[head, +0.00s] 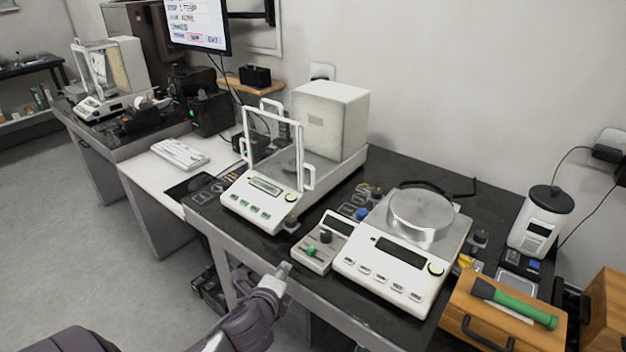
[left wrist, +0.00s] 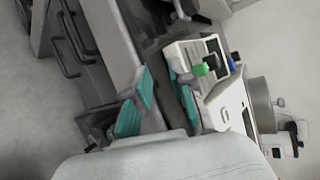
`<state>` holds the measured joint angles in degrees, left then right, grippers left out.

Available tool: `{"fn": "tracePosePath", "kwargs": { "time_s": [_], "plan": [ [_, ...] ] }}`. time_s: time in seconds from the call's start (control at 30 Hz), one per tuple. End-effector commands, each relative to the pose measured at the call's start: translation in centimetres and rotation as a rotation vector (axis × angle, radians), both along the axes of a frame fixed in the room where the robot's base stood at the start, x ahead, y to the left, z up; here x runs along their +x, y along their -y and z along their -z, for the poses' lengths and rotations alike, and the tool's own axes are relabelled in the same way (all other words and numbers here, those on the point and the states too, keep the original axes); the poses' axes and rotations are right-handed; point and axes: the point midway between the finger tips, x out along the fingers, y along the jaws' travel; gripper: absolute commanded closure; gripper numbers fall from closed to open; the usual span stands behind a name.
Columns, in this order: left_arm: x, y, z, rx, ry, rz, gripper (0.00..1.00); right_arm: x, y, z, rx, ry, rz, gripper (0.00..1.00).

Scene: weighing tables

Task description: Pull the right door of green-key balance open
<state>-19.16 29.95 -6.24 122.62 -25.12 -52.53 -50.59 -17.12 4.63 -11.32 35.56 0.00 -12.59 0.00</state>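The green-key balance (head: 245,205) stands on the dark table in the middle of the head view, a white unit with green keys, a display and a glass draft shield. White handles show on the shield; the one on its right side (head: 308,178) belongs to the right door, which looks closed, though the clear glass makes this hard to tell. My left gripper (head: 284,270) is in front of the table edge, below and apart from the balance. In the left wrist view its teal-padded fingers (left wrist: 165,90) are apart with nothing between them. My right gripper is not in view.
A small box with a green knob (head: 312,246) stands right of the balance and shows in the left wrist view (left wrist: 195,55). A second balance with a round pan (head: 395,270) is beside it. A wooden box (head: 490,310) holds a green-handled flashlight (head: 525,305). Floor at left is clear.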

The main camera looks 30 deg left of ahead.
Motion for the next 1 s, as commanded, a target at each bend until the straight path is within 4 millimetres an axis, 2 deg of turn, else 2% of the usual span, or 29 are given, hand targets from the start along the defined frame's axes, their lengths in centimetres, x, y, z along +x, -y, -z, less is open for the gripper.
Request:
{"fn": "tracePosePath", "kwargs": {
  "time_s": [0.1, 0.3, 0.53, 0.6, 0.77, 1.0],
  "plan": [
    [2.8, -1.8, -2.5, 0.263, 0.035, 0.124, 0.77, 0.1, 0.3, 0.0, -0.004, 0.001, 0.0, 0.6],
    [6.8, -3.9, -6.7, 0.738, 0.068, 0.32, 0.77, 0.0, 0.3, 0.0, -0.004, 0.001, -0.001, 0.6],
    [9.7, -5.3, -10.3, 1.203, 0.069, 0.475, 0.77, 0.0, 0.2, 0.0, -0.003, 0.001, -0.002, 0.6],
    [10.3, -5.4, -10.7, 1.26, 0.067, 0.493, 0.77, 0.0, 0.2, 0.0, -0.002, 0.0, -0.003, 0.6],
    [12.0, -5.7, -10.9, 1.275, 0.068, 0.495, 0.77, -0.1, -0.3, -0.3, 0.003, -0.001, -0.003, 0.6],
    [16.8, -6.2, -10.9, 1.268, 0.067, 0.492, 0.77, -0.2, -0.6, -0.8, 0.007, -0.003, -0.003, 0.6]
  ]
}}
